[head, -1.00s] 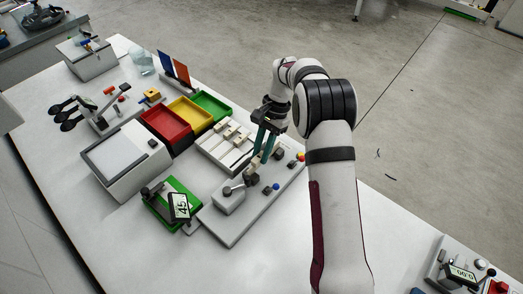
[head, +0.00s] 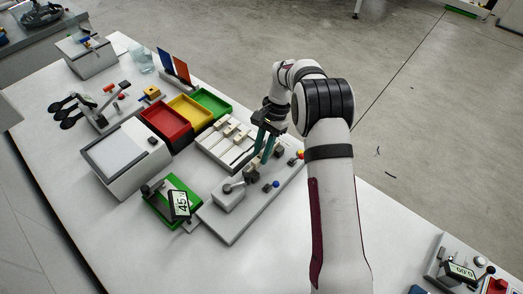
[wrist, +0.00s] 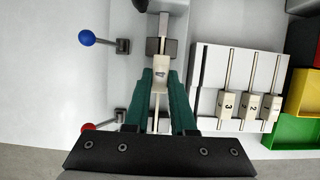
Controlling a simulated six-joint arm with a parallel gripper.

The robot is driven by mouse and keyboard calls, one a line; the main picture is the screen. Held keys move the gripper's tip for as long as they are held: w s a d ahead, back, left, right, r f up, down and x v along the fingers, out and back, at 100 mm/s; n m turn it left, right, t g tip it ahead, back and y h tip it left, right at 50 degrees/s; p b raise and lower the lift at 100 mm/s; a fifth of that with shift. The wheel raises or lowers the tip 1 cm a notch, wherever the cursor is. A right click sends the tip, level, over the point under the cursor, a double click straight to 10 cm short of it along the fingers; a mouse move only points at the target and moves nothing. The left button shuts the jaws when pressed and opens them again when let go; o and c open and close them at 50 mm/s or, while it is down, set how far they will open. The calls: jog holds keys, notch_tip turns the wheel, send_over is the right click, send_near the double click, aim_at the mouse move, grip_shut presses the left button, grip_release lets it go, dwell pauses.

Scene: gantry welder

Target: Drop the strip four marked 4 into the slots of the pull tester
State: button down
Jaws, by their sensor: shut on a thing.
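My gripper (head: 265,158) is shut on a strip with a cream tab (wrist: 159,75), its marking too small to read. In the wrist view the strip lies between the teal fingers (wrist: 161,105), lengthwise over the pull tester. Its upper end is at a dark grey clamp block (wrist: 153,47); I cannot tell whether it is in the slot or above it. The fingers hide the near clamp's surroundings. The pull tester (head: 232,232) is a grey plate with a blue-ball lever (wrist: 86,38) and a red-ball lever (wrist: 88,128).
A white rack (wrist: 209,68) with strips marked 3, 2 and 1 lies beside the tester. Red (head: 165,127), yellow (head: 190,112) and green (head: 212,102) bins stand behind it.

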jog(key=shift+f, duration=0.45)
jog(key=c, duration=0.7)
grip_release()
jog(key=v, duration=1.5)
jog(key=shift+d+r, duration=0.1)
jog(key=shift+r, duration=0.3)
